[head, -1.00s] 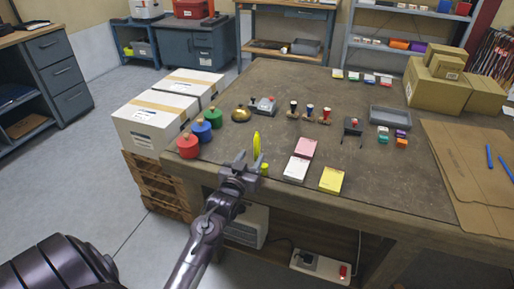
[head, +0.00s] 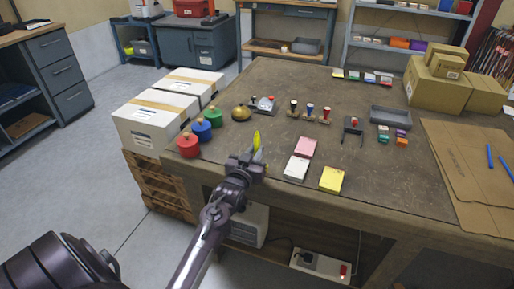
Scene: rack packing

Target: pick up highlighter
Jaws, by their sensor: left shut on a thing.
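The yellow highlighter (head: 257,138) stands out above my left gripper (head: 256,158) near the table's front edge. My left gripper is shut on it, and the gripper hides its lower part. I cannot tell whether the highlighter still touches the table. My right gripper is not in view.
Red (head: 188,146), blue (head: 201,130) and green (head: 213,117) round pots stand left of the gripper. A brass bell (head: 241,113) is behind. Pink (head: 305,147), white (head: 296,168) and yellow (head: 331,180) note pads lie to the right. Cardboard boxes (head: 437,84) stand at the back right.

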